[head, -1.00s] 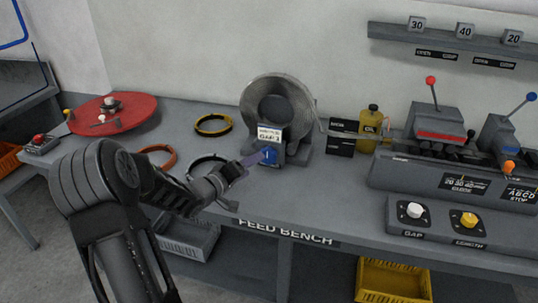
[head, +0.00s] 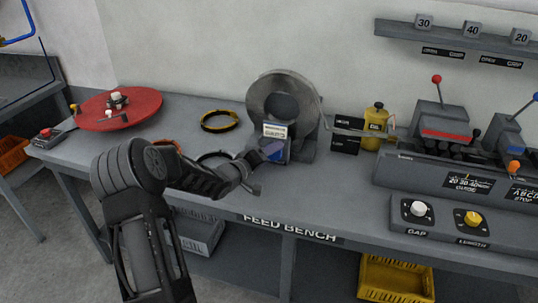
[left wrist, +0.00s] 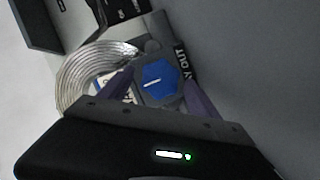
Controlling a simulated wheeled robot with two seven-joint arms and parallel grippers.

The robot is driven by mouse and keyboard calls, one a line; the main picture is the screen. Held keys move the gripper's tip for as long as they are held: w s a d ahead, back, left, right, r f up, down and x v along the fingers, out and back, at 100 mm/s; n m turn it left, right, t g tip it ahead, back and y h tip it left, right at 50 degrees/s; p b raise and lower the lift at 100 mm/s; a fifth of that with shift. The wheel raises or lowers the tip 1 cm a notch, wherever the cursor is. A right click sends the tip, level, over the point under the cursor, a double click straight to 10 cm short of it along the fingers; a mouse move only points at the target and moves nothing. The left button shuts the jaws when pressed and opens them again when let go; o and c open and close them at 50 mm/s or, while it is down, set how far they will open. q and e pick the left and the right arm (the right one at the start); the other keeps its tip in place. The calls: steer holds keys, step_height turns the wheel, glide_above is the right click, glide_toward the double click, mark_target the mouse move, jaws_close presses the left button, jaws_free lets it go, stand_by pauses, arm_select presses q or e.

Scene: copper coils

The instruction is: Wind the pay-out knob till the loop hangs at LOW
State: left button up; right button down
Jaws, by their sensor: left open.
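The blue pay-out knob (left wrist: 158,83) is six-sided and sits on a grey box beside a "PAY OUT" label (left wrist: 186,66). In the head view only a little blue of it shows behind my fingers. My left gripper (head: 271,151) is open; in the left wrist view its fingers (left wrist: 160,80) stand on either side of the knob. I cannot tell if they touch it. A silvery coil (head: 263,94) stands upright behind the box. A thin strand (head: 350,133) runs right from it towards the machine. The loop's height and a LOW mark cannot be made out. My right gripper is not in view.
A yellow bottle (head: 376,128) and black signs (head: 346,139) stand right of the coil. Further right are the lever machine (head: 440,137) and a panel with white and yellow knobs (head: 444,221). Yellow and dark rings and a red disc (head: 118,109) lie left on the bench.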

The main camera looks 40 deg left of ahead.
arm_select(q)
steer(key=c, duration=1.4)
